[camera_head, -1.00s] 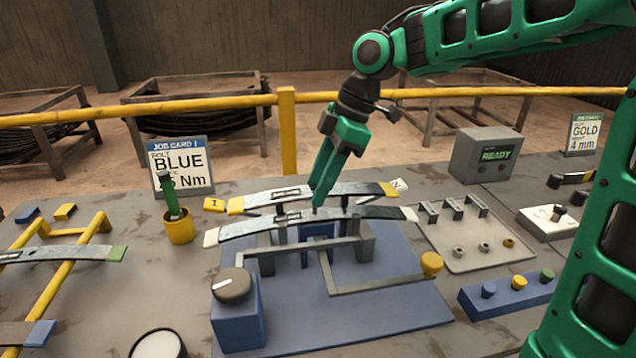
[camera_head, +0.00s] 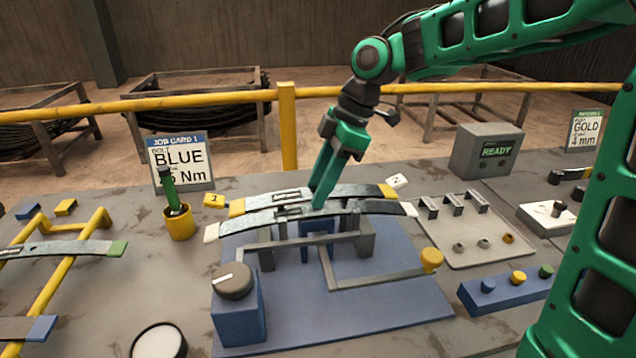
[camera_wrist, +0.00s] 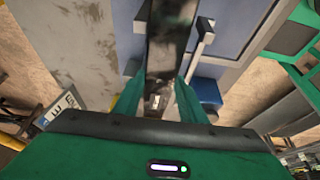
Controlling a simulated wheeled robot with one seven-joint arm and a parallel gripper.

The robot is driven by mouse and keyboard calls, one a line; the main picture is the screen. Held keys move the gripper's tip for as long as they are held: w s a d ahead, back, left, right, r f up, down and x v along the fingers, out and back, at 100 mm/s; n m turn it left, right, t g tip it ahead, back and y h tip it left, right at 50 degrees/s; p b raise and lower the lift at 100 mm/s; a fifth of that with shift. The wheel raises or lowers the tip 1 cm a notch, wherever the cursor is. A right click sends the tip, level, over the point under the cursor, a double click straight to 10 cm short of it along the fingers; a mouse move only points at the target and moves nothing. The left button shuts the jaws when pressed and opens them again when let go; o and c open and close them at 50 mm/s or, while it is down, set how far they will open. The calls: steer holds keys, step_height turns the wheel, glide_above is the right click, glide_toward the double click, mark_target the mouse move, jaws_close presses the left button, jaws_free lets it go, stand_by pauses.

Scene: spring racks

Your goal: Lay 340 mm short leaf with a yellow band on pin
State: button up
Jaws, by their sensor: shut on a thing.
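The short leaf with yellow-banded ends (camera_head: 355,191) is a grey, gently arched strip held level just above and behind a longer leaf with white ends (camera_head: 258,222). My gripper (camera_head: 317,203) reaches down from above and is shut on the yellow-banded leaf near its middle. In the wrist view a dark strip (camera_wrist: 168,50) runs between my fingers. The white-ended leaf lies across the posts of the blue fixture (camera_head: 390,312). The pin is hidden by the leaves and my fingers. I cannot tell whether the two leaves touch.
A grey knob on a blue block (camera_head: 238,312) and a yellow-tipped lever (camera_head: 431,260) stand at the fixture. A yellow cup (camera_head: 179,223) and a yellow rack with leaves (camera_head: 62,262) are at left. A tray of small parts (camera_head: 465,235) is at right.

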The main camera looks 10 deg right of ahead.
steer(key=shift+f, duration=1.15)
steer(key=o, duration=1.7)
steer(key=shift+r, duration=3.45)
